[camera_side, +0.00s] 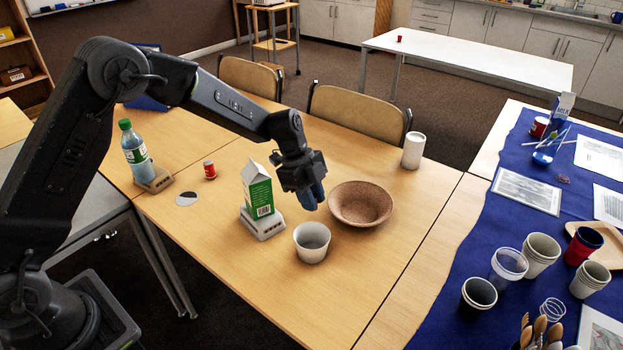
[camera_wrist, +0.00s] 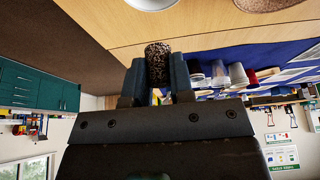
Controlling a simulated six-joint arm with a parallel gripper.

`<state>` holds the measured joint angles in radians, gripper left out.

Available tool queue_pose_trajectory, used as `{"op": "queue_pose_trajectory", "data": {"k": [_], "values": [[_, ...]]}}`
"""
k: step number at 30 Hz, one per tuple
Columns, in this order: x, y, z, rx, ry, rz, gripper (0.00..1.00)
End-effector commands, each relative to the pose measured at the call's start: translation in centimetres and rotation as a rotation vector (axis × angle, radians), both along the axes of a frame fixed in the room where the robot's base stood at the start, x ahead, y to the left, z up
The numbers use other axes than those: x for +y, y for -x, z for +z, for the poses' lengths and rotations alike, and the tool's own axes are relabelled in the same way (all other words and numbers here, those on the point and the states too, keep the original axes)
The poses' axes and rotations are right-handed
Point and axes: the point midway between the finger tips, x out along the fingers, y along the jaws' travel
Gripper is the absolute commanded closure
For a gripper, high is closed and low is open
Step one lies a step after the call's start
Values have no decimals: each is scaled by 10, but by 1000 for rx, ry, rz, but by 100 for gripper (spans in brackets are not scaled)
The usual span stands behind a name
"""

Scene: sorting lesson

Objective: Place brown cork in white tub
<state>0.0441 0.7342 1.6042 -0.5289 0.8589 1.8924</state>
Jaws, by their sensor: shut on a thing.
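The brown cork (camera_wrist: 157,62) is speckled dark and light and sits between the two blue fingers of my gripper (camera_wrist: 158,74) in the wrist view. In the side view my gripper (camera_side: 313,196) points down above the table, and its fingers hide the cork. The white tub (camera_side: 312,256) stands upright on the table, nearer the camera than my gripper and apart from it. The part of its inside that shows looks empty. A white rim at the top of the wrist view (camera_wrist: 152,4) looks like the tub.
A brown speckled bowl (camera_side: 361,204) stands just right of my gripper. A green and white carton (camera_side: 258,190) on a grey stand (camera_side: 262,224) is to the left. The table front is clear.

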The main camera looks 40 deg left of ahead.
Motion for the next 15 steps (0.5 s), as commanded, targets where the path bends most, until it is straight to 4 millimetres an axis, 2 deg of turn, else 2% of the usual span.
{"op": "queue_pose_trajectory", "data": {"k": [8, 15], "values": [[0, 0, -20, 1, 0, 1, 100], [0, 0, -48, 2, -1, 1, 100]]}}
